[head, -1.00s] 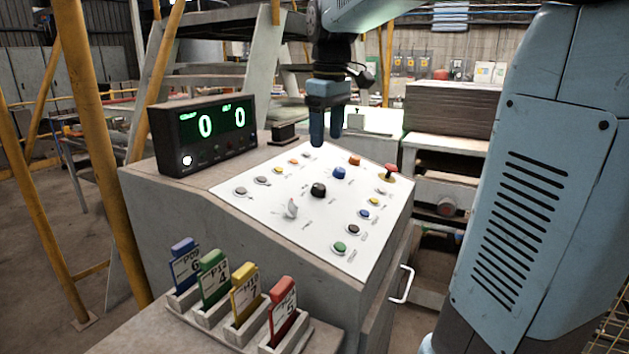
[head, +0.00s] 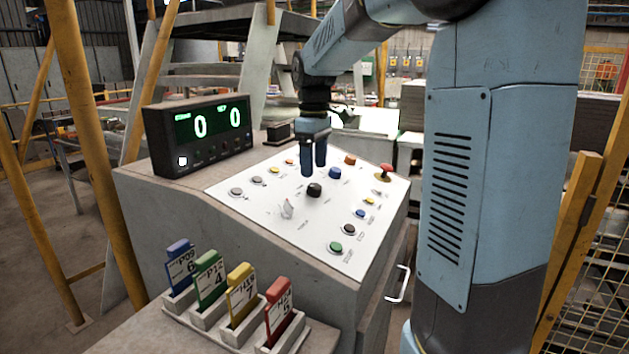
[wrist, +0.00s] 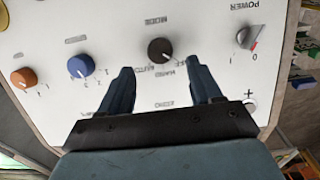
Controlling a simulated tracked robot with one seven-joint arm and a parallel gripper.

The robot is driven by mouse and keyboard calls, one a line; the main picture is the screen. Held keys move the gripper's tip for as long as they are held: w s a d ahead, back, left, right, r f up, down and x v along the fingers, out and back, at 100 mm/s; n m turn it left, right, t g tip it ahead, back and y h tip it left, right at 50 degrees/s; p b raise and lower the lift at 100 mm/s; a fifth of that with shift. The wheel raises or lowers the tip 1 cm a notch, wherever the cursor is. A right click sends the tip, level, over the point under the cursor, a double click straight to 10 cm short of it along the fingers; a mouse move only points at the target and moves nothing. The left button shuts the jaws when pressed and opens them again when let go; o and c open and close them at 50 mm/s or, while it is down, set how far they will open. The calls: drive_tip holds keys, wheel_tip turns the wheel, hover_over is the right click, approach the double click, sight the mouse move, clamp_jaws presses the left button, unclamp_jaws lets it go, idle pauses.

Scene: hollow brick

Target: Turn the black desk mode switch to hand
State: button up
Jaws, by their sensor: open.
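The black mode switch (head: 314,190) is a round knob near the middle of the white sloped desk panel (head: 262,215). In the wrist view the black knob (wrist: 161,51) sits under the label MODE, with small position labels on its other side, partly readable as AUTO and HAND. The knob's pointer position is too small to tell for sure. My gripper (head: 313,172) points down just above and behind the knob in the head view. In the wrist view its two fingers (wrist: 160,82) are apart and empty, with the knob ahead between their tips and not gripped.
A blue knob (wrist: 80,66) and an orange knob (wrist: 23,78) lie to the left in the wrist view; the POWER switch (wrist: 249,37) lies right. A red mushroom button (head: 385,169), display box (head: 200,134) and colored tags (head: 240,290) surround the panel.

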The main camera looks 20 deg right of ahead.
sight(314, 185)
drive_tip(key=shift+f, duration=2.5)
